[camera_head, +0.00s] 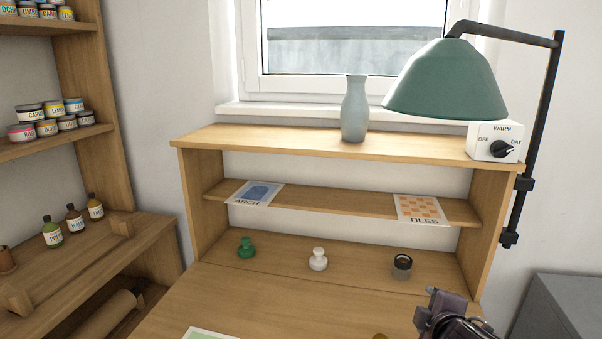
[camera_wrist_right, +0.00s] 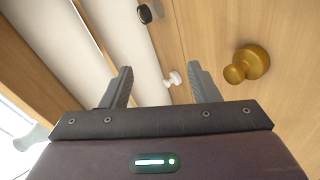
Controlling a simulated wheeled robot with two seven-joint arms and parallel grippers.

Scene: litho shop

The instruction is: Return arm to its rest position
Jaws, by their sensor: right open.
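My right gripper (camera_head: 436,304) is at the bottom right of the head view, over the right part of the desk (camera_head: 250,300). In the right wrist view its two fingers (camera_wrist_right: 160,70) stand apart with nothing between them. A white knob (camera_wrist_right: 172,78) shows beyond the gap, at a distance. A brass knob (camera_wrist_right: 250,63) is to the right of the fingers; only its top edge shows in the head view (camera_head: 380,336). My left gripper is not in view.
A vase (camera_head: 355,108) stands on top. A green lamp (camera_head: 447,80) overhangs the right side. A grey cabinet (camera_head: 570,305) is at right.

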